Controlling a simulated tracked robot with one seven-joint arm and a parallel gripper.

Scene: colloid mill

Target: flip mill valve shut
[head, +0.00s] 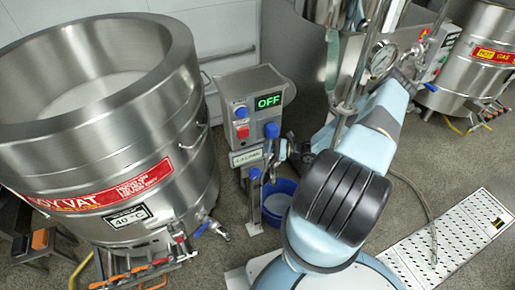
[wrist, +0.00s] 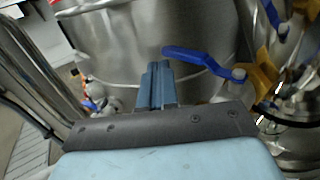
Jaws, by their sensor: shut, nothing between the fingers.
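In the wrist view a valve with a blue lever handle (wrist: 200,58) sits at the upper right, beside yellow fittings (wrist: 265,72). The lever lies roughly across the picture, its free end towards the left. My gripper (wrist: 155,68) is shut and empty. In the picture its fingertips are just left of and below the lever's free end; whether they touch it I cannot tell. A rounded steel vessel (wrist: 150,35) stands behind them. In the head view my arm reaches to the upper right, and my fingers cannot be made out there.
The head view shows a steel vat (head: 165,130) at left, a control box reading OFF (head: 255,105), a blue bucket (head: 278,205), a pressure gauge (head: 382,59) by my arm, and another steel vessel (head: 470,60). A perforated white plate (head: 440,245) lies on the floor at right.

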